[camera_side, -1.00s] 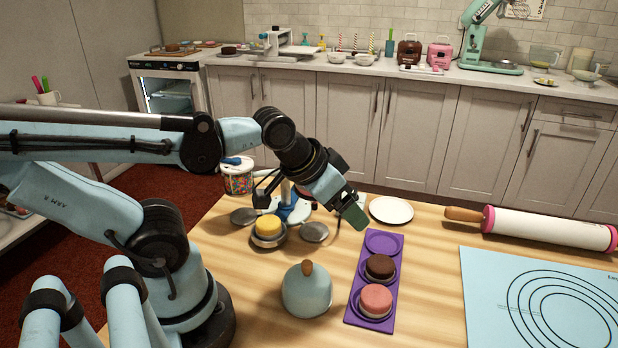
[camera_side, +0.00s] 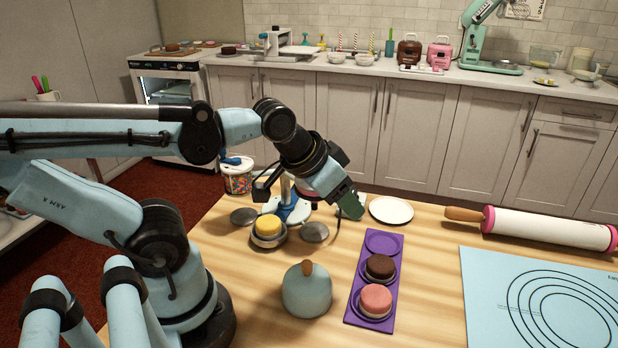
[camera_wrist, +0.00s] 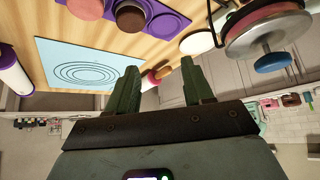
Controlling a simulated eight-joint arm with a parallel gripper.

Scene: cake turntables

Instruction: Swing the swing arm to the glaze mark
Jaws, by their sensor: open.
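A blue-and-white stand (camera_side: 294,211) with an upright post is on the wooden table, partly hidden by my wrist. Around it are round grey plates (camera_side: 314,232), one carrying a yellow cake (camera_side: 268,225). The swing arm cannot be clearly made out behind my wrist, and I cannot make out a glaze mark. My gripper (camera_side: 350,205) is above the table, to the right of the stand. In the wrist view my gripper (camera_wrist: 159,66) is open, with nothing between its green fingers. A metal disc with a blue knob (camera_wrist: 273,62) shows right of the fingers there.
A sprinkle tub (camera_side: 238,178) stands behind left. A blue dome with a wooden knob (camera_side: 307,291) is in front. A purple tray (camera_side: 385,243) with brown and pink cakes lies to the right, near a white plate (camera_side: 391,210). A rolling pin (camera_side: 540,228) and blue mat (camera_side: 480,285) lie farther right.

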